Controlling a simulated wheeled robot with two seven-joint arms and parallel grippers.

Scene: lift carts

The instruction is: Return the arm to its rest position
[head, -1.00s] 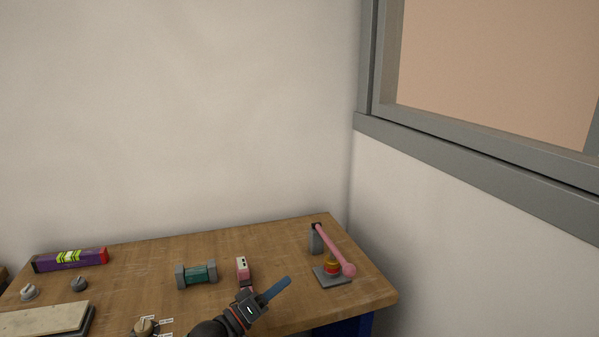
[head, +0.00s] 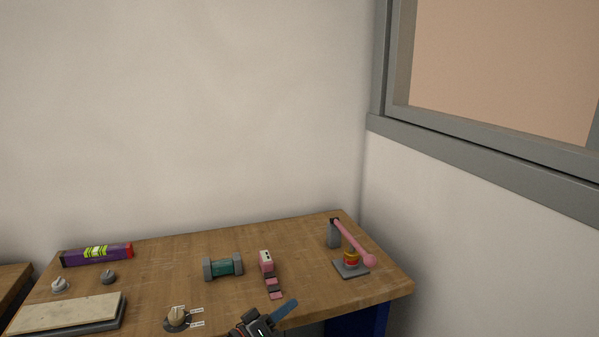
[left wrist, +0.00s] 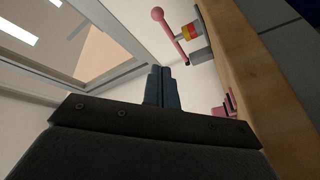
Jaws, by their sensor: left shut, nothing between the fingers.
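My left gripper (head: 285,309) shows at the bottom of the head view, near the workbench's front edge. Its blue fingers are shut and hold nothing. In the left wrist view the closed fingers (left wrist: 161,88) point up the middle of the picture, with the bench edge to their right. The gripper is apart from the objects on the bench. My right gripper is not in view.
The wooden workbench (head: 190,247) bears a pink-handled lever device (head: 352,246), a pink and white device (head: 267,264), a green cylinder with grey ends (head: 223,267), a purple level (head: 97,254), knobs (head: 177,317) and a board (head: 68,311). Walls stand behind and right.

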